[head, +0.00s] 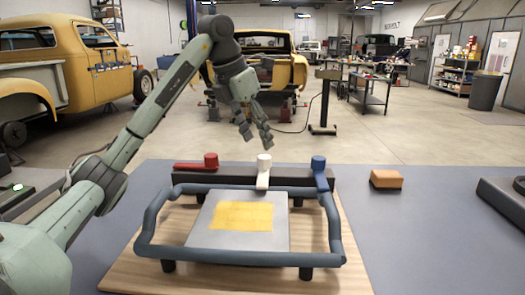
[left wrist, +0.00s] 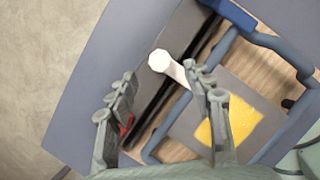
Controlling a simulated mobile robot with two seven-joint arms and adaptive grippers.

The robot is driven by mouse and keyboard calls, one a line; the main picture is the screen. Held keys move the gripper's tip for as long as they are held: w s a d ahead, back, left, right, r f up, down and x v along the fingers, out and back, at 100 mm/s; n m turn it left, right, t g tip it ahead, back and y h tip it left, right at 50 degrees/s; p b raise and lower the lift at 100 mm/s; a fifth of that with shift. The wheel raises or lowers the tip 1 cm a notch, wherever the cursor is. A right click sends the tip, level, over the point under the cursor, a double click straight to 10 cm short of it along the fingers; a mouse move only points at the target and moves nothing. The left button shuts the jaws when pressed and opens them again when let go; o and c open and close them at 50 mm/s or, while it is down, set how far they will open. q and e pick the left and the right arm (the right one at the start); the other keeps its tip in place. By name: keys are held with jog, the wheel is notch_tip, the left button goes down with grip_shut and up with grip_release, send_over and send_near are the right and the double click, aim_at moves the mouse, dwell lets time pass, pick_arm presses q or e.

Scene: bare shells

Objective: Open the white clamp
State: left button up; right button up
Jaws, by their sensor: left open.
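The white clamp (head: 263,172) sits mid-way along a dark bar (head: 225,176). It has a round knob, and its lever points across the bar toward the grey plate (head: 205,225) with a yellow patch. My left gripper (head: 257,138) is open and empty, pointing down just above and slightly left of the clamp. In the left wrist view, the white knob (left wrist: 158,61) shows near the gap between the open fingers (left wrist: 162,75). The right finger hides part of the lever's end. Whether either finger touches the clamp I cannot tell. My right gripper is not in view.
A blue-grey tube frame (head: 335,228) surrounds the plate on a wooden board (head: 350,275).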

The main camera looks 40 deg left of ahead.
aim_at(264, 157)
pick_arm(q)
jog(key=x, duration=0.5)
jog(key=shift+w+f, duration=0.15)
jog(key=shift+f, duration=0.15)
grip_shut()
